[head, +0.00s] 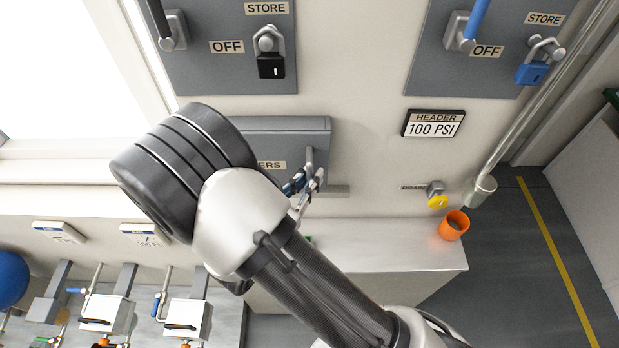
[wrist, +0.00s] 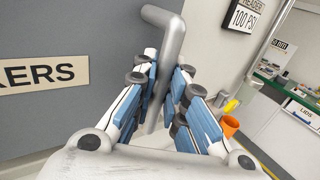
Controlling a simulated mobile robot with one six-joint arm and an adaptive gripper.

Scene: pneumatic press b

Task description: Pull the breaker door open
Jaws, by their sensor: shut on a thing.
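The grey breaker door (head: 285,135) is on the wall at the middle of the head view, largely hidden behind my arm. Its label ends in "ERS" here and reads "KERS" in the wrist view (wrist: 40,75). A bent grey bar handle (wrist: 166,35) stands out from the door near its right edge; it also shows in the head view (head: 309,157). My gripper (wrist: 163,100) has its blue-padded fingers on both sides of the handle's lower part and is shut on it. My gripper also shows in the head view (head: 304,183). I cannot tell whether the door stands ajar.
Padlocked grey panels (head: 225,65) hang above the breaker door. A "HEADER 100 PSI" sign (head: 433,123) is to the right. An orange cup (head: 454,225) sits on the white ledge (head: 400,255), below a yellow knob (head: 437,201). A pipe (head: 540,110) runs down the right wall.

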